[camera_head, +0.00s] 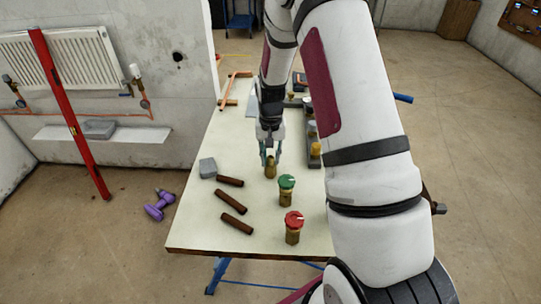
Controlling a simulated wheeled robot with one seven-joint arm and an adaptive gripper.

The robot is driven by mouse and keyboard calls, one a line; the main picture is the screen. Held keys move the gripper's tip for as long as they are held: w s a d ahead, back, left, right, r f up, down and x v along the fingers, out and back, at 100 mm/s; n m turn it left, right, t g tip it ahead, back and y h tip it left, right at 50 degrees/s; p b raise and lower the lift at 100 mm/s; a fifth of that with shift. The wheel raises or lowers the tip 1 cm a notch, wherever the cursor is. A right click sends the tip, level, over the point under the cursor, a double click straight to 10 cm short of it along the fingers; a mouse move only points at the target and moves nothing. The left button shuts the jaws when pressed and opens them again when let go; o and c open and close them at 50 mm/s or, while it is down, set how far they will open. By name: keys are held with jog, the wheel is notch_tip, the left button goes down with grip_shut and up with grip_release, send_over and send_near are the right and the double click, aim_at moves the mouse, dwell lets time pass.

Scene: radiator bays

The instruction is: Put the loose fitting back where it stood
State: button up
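My gripper (270,160) points down over the far half of the pale table. Its fingertips are at the top of a brass fitting (270,171), one on each side. I cannot tell whether they touch it or whether the fitting is resting on the table. Nearer on the table stand a brass fitting with a green cap (286,188) and one with a red cap (293,225), both upright and apart from my gripper. No frame or mark shows which fitting is the loose one.
Several brown bars (234,202) and a grey block (207,168) lie on the table's left half. A dark rack (314,156) with fittings runs along the right, partly behind my arm. A radiator (75,60) with valves hangs at left, behind a leaning red level (65,105).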

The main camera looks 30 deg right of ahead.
jog(key=o, duration=0.3)
jog(key=shift+r, duration=0.1)
notch_tip(320, 180, up, 12)
dwell(0.5)
